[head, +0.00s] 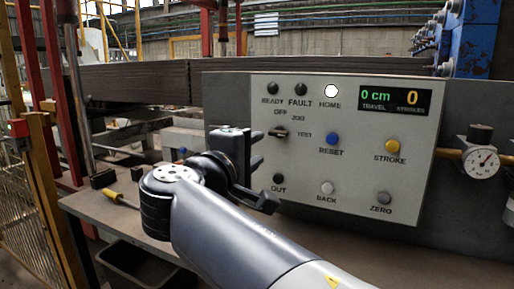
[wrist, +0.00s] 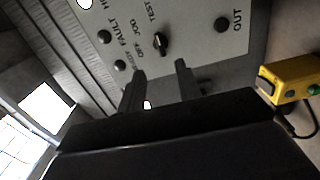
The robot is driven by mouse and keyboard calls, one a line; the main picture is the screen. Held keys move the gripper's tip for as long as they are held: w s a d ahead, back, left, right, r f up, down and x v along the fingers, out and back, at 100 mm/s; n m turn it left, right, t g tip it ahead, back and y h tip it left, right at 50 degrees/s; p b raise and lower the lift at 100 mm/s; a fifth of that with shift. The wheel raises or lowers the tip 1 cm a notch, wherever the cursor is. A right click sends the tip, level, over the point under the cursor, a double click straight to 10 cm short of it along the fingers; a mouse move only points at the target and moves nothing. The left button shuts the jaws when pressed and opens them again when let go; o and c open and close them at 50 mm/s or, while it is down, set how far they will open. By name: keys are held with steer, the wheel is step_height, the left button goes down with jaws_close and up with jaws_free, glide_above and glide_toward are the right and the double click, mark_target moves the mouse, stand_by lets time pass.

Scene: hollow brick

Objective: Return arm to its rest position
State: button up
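My gripper (head: 260,151) is in front of the left part of the grey control panel (head: 355,118), near the selector knob (head: 279,133) and the OUT button (head: 279,178). In the wrist view my gripper (wrist: 160,70) has its two fingers apart with nothing between them. The knob (wrist: 161,43) and the OUT button (wrist: 222,24) show beyond the fingertips. I cannot tell the exact gap to the panel. The HOME lamp (head: 331,91) is lit white; the READY lamp (head: 272,88) and FAULT lamp (head: 301,89) are dark. The display (head: 395,99) reads 0 cm and 0.
RESET (head: 332,138), STROKE (head: 392,146), BACK (head: 326,187) and ZERO (head: 383,198) buttons are on the panel. A pressure gauge (head: 482,162) is at right. The wrist view shows a yellow box (wrist: 293,77) at right.

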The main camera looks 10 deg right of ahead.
mark_target(278, 135)
steer(key=x, duration=1)
steer(key=shift+w+d+b, duration=0.1)
steer(key=shift+b, duration=0.3)
steer(key=shift+w+d, duration=0.15)
steer(key=shift+w, duration=0.1)
